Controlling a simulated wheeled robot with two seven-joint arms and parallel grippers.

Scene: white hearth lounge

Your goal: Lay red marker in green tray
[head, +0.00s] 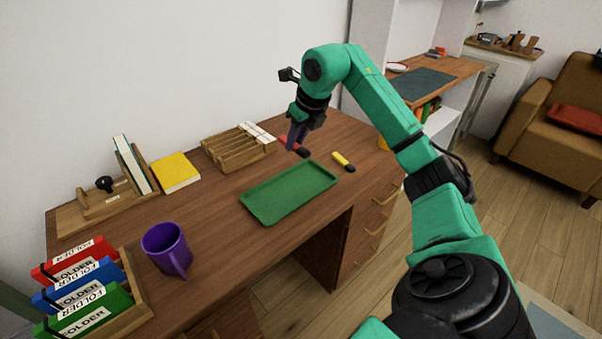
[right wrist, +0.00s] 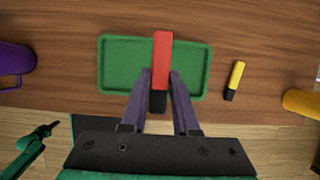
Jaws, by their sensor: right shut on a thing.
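The red marker (right wrist: 162,55) with its black end is held between the fingers of my right gripper (right wrist: 160,90). In the head view the marker (head: 301,150) shows beside the fingertips of my right gripper (head: 294,143), above the desk. The green tray (head: 258,211) lies empty on the desk, in front of the gripper. My right gripper is shut on the marker.
A yellow marker (head: 343,161) lies right of the tray on the desk (head: 225,231). A wooden rack (head: 238,150) stands behind the tray. A purple mug (head: 166,248), a yellow book (head: 175,172) and a folder holder (head: 133,292) stand to the left.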

